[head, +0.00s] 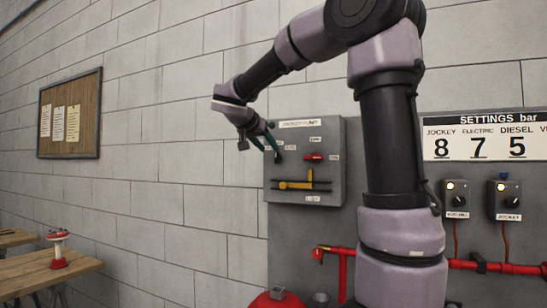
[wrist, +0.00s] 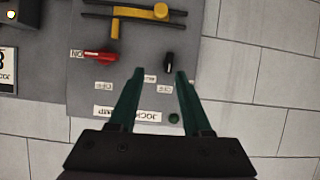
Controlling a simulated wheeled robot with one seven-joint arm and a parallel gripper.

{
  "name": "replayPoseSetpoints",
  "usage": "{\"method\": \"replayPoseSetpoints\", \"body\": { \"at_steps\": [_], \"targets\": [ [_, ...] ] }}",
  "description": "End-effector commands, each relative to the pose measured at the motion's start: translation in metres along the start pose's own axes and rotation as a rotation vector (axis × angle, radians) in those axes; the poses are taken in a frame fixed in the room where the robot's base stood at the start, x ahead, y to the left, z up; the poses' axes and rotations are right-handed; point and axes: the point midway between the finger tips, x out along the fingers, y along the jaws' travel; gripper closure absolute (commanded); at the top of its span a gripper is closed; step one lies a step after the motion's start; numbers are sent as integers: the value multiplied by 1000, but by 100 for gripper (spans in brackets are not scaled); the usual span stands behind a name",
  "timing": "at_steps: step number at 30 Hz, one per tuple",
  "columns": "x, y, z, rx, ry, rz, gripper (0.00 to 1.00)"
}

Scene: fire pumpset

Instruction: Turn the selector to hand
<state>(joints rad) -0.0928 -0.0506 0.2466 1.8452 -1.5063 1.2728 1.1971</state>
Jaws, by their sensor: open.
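A grey control panel (head: 334,133) labelled for the jockey pump is on the wall. It carries a small black selector knob (head: 279,157), which the wrist view shows upside down (wrist: 168,62). Small white labels (wrist: 164,89) sit around the knob; their words are too small to read surely. My gripper (head: 272,143) is open, with its green fingers pointing at the panel. In the wrist view the fingertips (wrist: 160,73) lie to either side of the knob's line, with nothing held. I cannot tell whether they touch the panel.
A red handle (wrist: 100,57) and a yellow lever (wrist: 115,28) are on the same panel. Two boxes with black knobs and lit lamps (head: 455,200) (head: 505,200) stand to the right. Red pipe (head: 500,267) runs below. Bare block wall (head: 170,170) lies left.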

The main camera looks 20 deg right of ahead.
Motion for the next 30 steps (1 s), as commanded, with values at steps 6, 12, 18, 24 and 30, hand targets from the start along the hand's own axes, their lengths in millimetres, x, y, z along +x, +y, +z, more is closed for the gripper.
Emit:
{"method": "replayPoseSetpoints", "body": {
  "at_steps": [6, 12, 18, 24, 30],
  "targets": [
    [9, -19, -17, 36, 70, -4, 51],
    [40, -18, -18, 35, 68, -2, 51],
    [79, -18, -21, 36, 67, -1, 51],
    [103, -18, -23, 35, 68, -4, 51],
    [111, -18, -23, 36, 69, -5, 51]
  ]
}}
